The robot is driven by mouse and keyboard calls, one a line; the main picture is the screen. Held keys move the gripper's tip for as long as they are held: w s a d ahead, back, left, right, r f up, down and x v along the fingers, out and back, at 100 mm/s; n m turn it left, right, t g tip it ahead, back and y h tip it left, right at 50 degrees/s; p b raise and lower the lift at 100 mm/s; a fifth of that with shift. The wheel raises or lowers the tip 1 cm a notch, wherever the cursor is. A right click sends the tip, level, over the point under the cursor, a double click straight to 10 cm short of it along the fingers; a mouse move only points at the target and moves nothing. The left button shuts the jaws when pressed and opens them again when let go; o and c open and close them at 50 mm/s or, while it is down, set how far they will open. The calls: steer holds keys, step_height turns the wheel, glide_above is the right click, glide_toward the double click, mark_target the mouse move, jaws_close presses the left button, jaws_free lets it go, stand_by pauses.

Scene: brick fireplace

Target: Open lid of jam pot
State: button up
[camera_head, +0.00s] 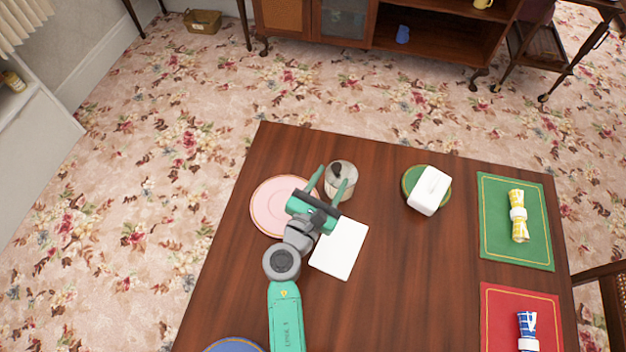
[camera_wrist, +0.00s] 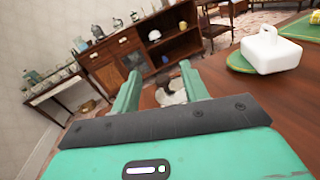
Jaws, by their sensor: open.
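The jam pot (camera_head: 341,187) is a round, greyish, glassy pot with a dark knob on its lid, standing at the far part of the wooden table. My gripper (camera_head: 332,176) is open, and its two green fingers point toward the pot. In the head view one fingertip is at the pot's left and the other overlaps its right side. In the wrist view the pot (camera_wrist: 171,97) shows between the fingers, partly hidden behind the gripper body. My gripper (camera_wrist: 158,80) holds nothing. I cannot tell whether the fingers touch the pot.
A pink plate (camera_head: 268,205) lies left of my gripper and a white rectangular card (camera_head: 340,250) lies right of my arm. A white lidded dish (camera_head: 430,190) sits on a green round mat (camera_head: 409,181). Green (camera_head: 495,245) and red (camera_head: 498,310) placemats lie at the right.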

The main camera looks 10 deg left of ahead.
mark_target(335, 171)
step_height(335, 171, down, 4)
steer(key=a+n, duration=0.1)
steer(key=n, duration=0.1)
steer(key=b+x, duration=0.2)
steer(key=x, duration=0.5)
steer(key=shift+w+r, duration=0.1)
steer(key=shift+w, duration=0.15)
jaws_close()
